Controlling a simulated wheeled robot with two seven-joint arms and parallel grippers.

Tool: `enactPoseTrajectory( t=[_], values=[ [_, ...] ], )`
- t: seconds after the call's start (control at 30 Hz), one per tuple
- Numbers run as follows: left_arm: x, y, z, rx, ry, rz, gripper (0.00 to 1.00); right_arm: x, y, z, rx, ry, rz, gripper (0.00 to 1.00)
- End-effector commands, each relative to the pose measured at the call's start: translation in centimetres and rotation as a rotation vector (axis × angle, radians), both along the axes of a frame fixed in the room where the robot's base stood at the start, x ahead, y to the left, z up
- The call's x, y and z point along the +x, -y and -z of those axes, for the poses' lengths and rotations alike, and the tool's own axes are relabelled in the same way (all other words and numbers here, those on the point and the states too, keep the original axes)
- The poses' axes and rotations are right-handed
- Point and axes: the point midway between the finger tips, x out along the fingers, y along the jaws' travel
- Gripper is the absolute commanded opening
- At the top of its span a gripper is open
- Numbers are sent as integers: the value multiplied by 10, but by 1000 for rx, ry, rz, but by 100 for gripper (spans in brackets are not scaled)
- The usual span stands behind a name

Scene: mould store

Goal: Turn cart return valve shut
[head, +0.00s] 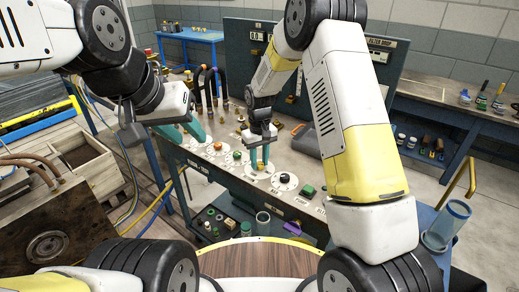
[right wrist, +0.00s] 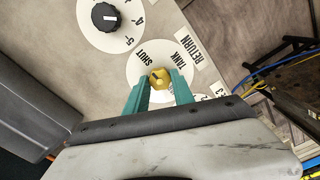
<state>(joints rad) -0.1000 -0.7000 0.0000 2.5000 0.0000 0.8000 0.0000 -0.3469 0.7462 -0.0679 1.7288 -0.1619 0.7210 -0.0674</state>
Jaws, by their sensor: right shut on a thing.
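The return valve is a small yellow knob (right wrist: 159,79) on a white round dial (right wrist: 158,52) marked SHUT and TANK, with a RETURN label (right wrist: 190,46) beside it. In the right wrist view SHUT is at the dial's upper left and TANK at its upper right. I cannot tell which mark the knob points to. My right gripper (right wrist: 160,86) has its teal fingers on both sides of the knob, shut on it. In the head view this gripper (head: 260,162) reaches down to the panel top. My left gripper (head: 184,132) is open and empty, left of the dials.
A dial with a black knob (right wrist: 105,17) lies close by. A dial with an orange knob (head: 217,146) and a green button (head: 308,191) are on the same panel. Upright hoses (head: 208,85) stand behind. A wooden crate (head: 85,155) is at the left.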

Motion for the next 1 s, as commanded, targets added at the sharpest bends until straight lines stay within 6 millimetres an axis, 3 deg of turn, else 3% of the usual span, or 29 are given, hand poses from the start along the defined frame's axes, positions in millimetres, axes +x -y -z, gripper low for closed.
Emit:
enactPoseTrajectory(
  t=[0.13, 0.17, 0.27, 0.67, 1.0],
  values=[
    [0, 0, 0, 0, 0, 0, 36, 1, 0, -1, 0, 2, -1, 0],
    [0, 0, 0, 0, 0, 0, 36, 1, 0, -1, 0, 2, -1, 32],
    [0, 0, 0, 0, 0, 0, 36, 1, 0, -1, 0, 2, 0, 51],
    [0, 0, 0, 0, 0, 0, 36, 1, 0, -7, 0, 2, 1, 51],
    [0, 0, 0, 0, 0, 0, 36, 1, 0, -61, 1, 5, 0, 51]
  ],
)
